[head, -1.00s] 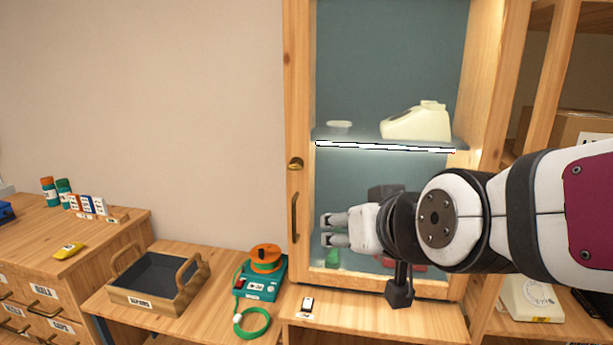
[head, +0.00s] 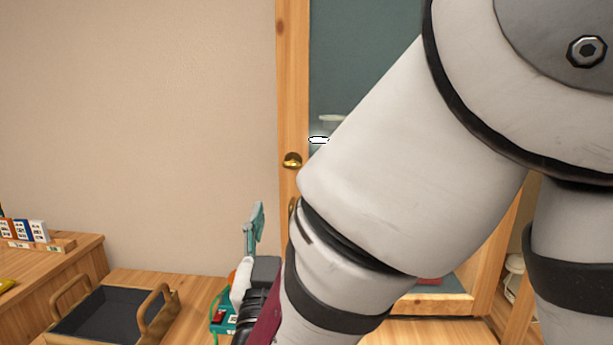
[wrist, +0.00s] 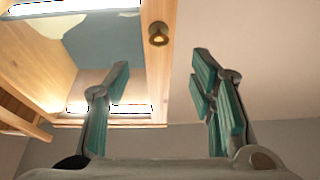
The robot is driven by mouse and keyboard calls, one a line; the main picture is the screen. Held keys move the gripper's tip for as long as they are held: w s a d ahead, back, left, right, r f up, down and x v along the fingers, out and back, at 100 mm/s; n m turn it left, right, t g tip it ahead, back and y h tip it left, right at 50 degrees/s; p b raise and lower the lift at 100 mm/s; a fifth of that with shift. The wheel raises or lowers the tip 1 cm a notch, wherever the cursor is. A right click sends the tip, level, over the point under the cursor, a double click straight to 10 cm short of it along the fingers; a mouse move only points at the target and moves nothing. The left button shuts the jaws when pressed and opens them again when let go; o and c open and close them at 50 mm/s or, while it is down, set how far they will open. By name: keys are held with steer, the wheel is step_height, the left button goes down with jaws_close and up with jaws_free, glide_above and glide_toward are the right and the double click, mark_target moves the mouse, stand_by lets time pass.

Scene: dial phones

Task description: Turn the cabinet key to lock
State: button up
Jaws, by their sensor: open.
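The brass cabinet key (head: 292,160) sits at its lock on the wooden frame of the glass-fronted cabinet (head: 290,60). In the wrist view the brass piece (wrist: 158,35) shows beyond and between the fingertips, with a gap around it. My gripper (wrist: 160,64) is open and empty, its teal-padded fingers apart. In the head view a teal finger (head: 254,228) points up, below and left of the key and apart from it. My arm hides most of the cabinet door and its handle.
A wooden tray (head: 165,295) with a dark lining stands on the lower left counter. A teal device (head: 221,318) is partly hidden behind my gripper. Small blocks (head: 22,230) stand on a rack at far left. The wall left of the cabinet is bare.

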mark_target(290, 164)
steer(key=p+x, duration=0.1)
steer(key=x, duration=1.2)
steer(key=shift+w+d+r, duration=0.15)
steer(key=shift+w+r, duration=0.05)
steer(key=shift+r, duration=0.05)
steer(key=c, duration=1.2)
